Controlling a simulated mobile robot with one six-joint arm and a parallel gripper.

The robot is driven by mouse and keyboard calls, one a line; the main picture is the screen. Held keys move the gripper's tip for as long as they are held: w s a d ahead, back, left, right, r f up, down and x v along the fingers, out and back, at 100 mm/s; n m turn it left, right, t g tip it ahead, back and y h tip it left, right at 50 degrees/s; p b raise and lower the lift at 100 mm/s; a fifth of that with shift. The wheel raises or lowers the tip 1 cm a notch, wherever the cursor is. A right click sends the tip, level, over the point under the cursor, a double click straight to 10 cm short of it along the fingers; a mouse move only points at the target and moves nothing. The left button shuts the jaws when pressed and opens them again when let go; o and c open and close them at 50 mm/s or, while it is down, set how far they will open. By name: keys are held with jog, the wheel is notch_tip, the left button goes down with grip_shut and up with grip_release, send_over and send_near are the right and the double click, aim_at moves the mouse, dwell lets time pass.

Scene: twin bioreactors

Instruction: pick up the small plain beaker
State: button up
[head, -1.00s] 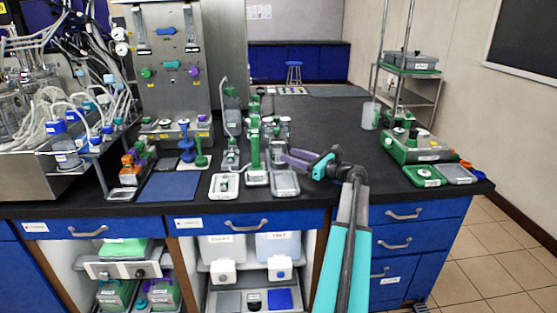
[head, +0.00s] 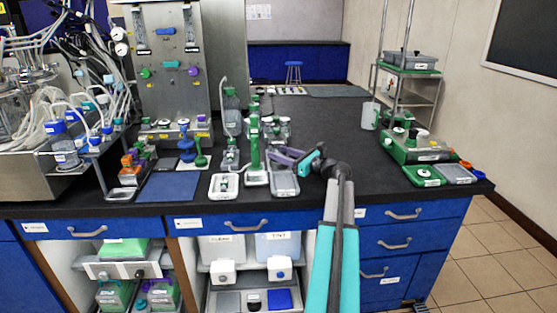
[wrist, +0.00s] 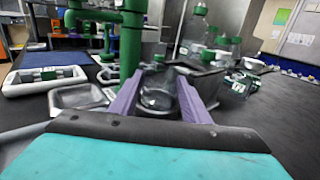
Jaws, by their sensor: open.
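A small clear glass beaker (wrist: 157,98) stands upright on the dark bench in the wrist view, between or just beyond the tips of my gripper's purple fingers. My gripper (wrist: 158,84) is open, with one finger on each side of the beaker. I cannot tell how far past the fingertips the glass is. In the head view, my gripper (head: 283,156) is low over the bench, right of the green stand, and the beaker cannot be made out clearly there.
A green stand (head: 255,150) rises close to the left of my gripper. A grey tray (head: 285,186) and a white tray (head: 224,194) lie at the bench's front.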

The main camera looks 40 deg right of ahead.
jog(key=shift+w, duration=0.1)
jog(key=shift+c, duration=0.3)
jog(key=c, duration=0.8)
jog(key=shift+o, duration=0.2)
jog(key=shift+r, duration=0.1)
jog(key=shift+r, duration=1.25)
jog(key=shift+s+a+r, duration=0.3)
jog(key=shift+r, duration=0.15)
jog(key=s+a+r, duration=0.1)
jog(key=s+a, duration=0.9)
jog(key=s, duration=0.1)
jog(key=shift+a+r, duration=0.25)
